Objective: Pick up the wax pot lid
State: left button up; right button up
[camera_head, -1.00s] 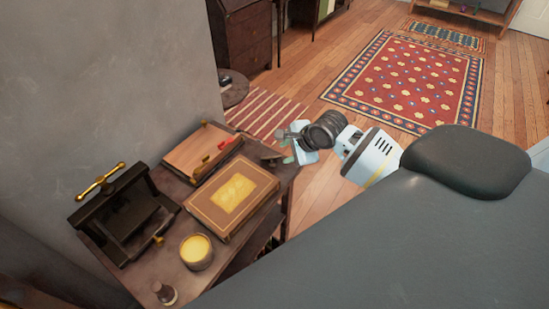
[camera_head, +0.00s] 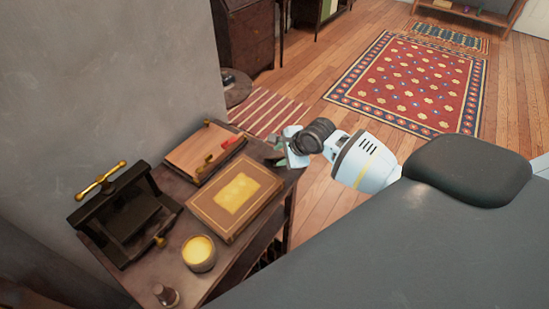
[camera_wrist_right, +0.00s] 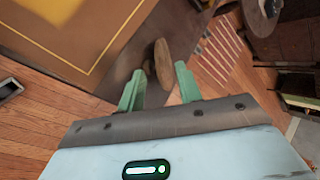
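The wax pot (camera_head: 199,253) is a round pot with yellow wax, open on top, near the table's front edge. A brown disc, which looks like its lid (camera_wrist_right: 163,62), shows narrow and almost edge-on in the right wrist view, by the table's edge. My right gripper (camera_head: 277,152) is at the table's far right corner, with its green fingers apart. In the right wrist view the fingers (camera_wrist_right: 159,74) lie on either side of the disc's near end, with a gap on each side. In the head view my gripper mostly hides the disc. My left gripper is not in view.
A brown book (camera_head: 235,200) with a yellow panel lies beside the gripper's corner. Behind it is a wooden tray (camera_head: 195,155) with red items. A black press (camera_head: 125,215) and a small stamp-like object (camera_head: 165,294) stand on the left and front. Open floor lies right of the table.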

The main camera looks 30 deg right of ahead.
jog(key=shift+w+a+f, duration=0.1)
jog(key=shift+w+f, duration=0.25)
jog(key=shift+f, duration=0.15)
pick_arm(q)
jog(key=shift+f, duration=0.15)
pick_arm(e)
grip_shut()
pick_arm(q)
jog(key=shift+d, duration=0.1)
pick_arm(e)
jog(key=shift+r, duration=0.1)
jog(key=shift+r, duration=0.55)
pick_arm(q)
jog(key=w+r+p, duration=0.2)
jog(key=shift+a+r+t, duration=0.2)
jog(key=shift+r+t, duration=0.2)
pick_arm(e)
jog(key=s+a+r, duration=0.1)
jog(key=s+r, duration=0.1)
jog(key=s, duration=0.6)
jog(key=s+a+r, duration=0.1)
jog(key=s+a, duration=0.1)
jog(key=s, duration=0.5)
jog(key=shift+s+r, duration=0.35)
jog(key=shift+s, duration=0.05)
